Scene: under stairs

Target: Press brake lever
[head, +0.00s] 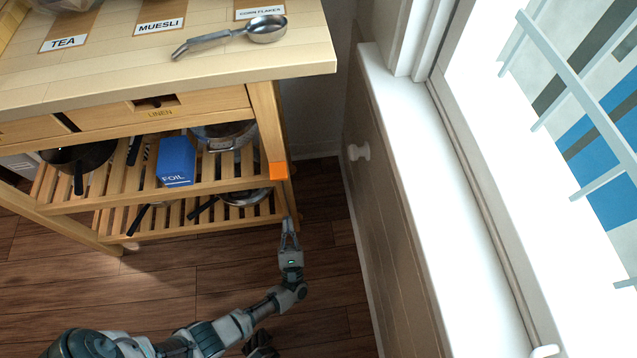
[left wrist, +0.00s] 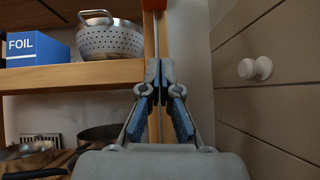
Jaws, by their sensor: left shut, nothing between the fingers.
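The wooden kitchen trolley (head: 263,110) stands at the upper left in the head view. An orange block (head: 278,169) sits on its front right leg; its lower edge shows at the top of the left wrist view (left wrist: 154,4). I cannot make out a brake lever in either view. My left gripper (head: 289,220) is low, close to the lower part of that leg. In the left wrist view its fingertips (left wrist: 159,72) are together and empty, in front of the leg and a thin upright metal rod (left wrist: 155,38). I cannot tell whether they touch it.
The trolley shelves hold a blue FOIL box (head: 175,160), a colander (left wrist: 110,40) and pans. A metal scoop (head: 235,35) lies on top. A panelled wall with a white knob (head: 358,152) and a white window sill (head: 420,180) bound the right. Wooden floor (head: 325,255) is clear between.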

